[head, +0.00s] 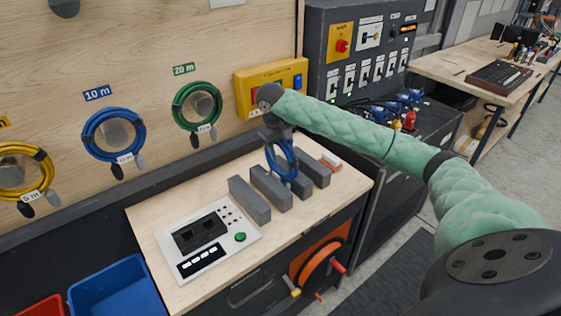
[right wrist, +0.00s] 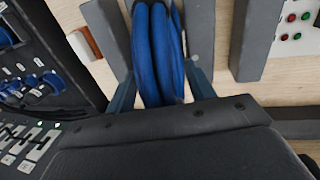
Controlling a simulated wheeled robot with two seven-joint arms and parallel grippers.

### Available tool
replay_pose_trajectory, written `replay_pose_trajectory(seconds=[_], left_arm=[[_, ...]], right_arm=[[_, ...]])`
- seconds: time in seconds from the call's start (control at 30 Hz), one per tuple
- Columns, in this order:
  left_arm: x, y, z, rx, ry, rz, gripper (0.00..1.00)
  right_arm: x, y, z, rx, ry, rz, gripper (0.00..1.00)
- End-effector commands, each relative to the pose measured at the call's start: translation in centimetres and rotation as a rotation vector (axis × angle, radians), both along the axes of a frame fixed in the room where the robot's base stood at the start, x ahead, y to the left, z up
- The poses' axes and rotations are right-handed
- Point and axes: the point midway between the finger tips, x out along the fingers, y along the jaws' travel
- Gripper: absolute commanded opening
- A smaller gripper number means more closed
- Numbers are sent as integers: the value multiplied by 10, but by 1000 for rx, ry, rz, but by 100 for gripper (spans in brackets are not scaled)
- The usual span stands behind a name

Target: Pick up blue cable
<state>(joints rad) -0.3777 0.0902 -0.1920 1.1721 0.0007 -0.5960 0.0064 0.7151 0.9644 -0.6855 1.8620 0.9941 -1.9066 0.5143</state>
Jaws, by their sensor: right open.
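A coiled blue cable (head: 283,163) stands upright among grey blocks on the wooden workbench. It also fills the middle of the right wrist view (right wrist: 155,50). My right gripper (head: 277,137) is over the coil from above, with its jaws open. In the right wrist view the two fingers (right wrist: 162,85) lie on either side of the cable strands. I cannot tell whether either finger touches them. A second coiled blue cable (head: 114,134) hangs on the wall board under the 10 m label (head: 97,93). My left gripper is not in view.
Several grey blocks (head: 249,199) stand in a row on the workbench (head: 150,222). A tester panel (head: 207,238) lies to their left. A green cable (head: 197,105) and a yellow cable (head: 22,170) hang on the wall. A dark control cabinet (head: 345,30) stands behind right. A blue bin (head: 118,288) is at lower left.

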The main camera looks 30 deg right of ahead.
Motion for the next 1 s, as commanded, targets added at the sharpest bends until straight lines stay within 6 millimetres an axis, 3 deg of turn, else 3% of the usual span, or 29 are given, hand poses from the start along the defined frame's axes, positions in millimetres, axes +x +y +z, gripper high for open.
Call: replay_pose_trajectory(seconds=[0.07, 0.3, 0.37, 1.0], left_arm=[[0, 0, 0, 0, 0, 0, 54], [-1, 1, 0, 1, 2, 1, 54], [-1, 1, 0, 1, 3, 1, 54], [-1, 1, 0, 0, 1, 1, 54]], right_arm=[[0, 0, 0, 0, 0, 0, 54], [0, 0, 0, 0, 0, 0, 9], [0, 0, 0, 0, 0, 0, 0], [0, 0, 1, 0, -1, 0, 0]])
